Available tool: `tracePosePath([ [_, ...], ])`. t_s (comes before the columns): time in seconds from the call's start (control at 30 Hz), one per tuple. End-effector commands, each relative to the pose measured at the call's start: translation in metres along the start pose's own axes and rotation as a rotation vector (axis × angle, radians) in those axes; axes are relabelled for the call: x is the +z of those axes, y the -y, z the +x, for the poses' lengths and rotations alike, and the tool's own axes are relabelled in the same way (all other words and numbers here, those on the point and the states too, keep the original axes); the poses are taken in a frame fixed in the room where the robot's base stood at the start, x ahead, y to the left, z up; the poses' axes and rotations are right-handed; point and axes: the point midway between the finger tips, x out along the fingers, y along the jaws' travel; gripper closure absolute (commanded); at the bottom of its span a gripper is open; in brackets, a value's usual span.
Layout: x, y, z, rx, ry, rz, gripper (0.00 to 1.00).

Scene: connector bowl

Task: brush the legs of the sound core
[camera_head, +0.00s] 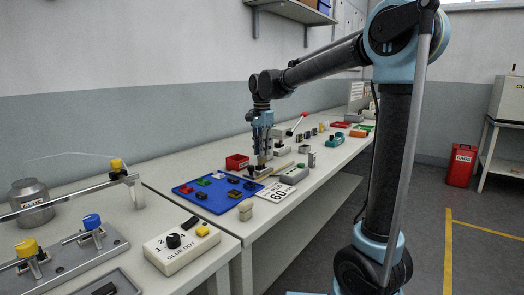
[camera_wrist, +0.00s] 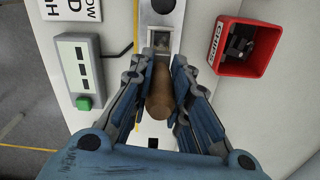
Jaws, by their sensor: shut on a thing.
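My gripper (camera_wrist: 160,78) is shut on a brown, round wooden piece, seemingly a brush handle (camera_wrist: 160,100), held lengthwise between its blue fingers. In the head view my gripper (camera_head: 263,165) points down over the bench, just beyond the blue mat. Ahead of the handle, in the wrist view, a metal fixture (camera_wrist: 172,14) has a small square recess with something pale and dark in it. I cannot tell for sure whether that is the sound core, and its legs are not clear. The handle's tip appears close to the fixture; contact cannot be told.
A red bin (camera_wrist: 244,70) with dark pieces stands right of the fixture in the wrist view. A grey box with a green button (camera_wrist: 84,103) is on the left. The blue mat (camera_head: 205,207) holds several small parts.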

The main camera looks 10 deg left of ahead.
Motion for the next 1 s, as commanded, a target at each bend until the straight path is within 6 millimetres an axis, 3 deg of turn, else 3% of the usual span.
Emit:
tracePosePath([
  [0.7,0.022,-0.003,-0.002,0.0,0.001,-0.001,1.0],
  [1.0,0.018,-0.003,-0.002,0.0,0.001,0.0,1.0],
])
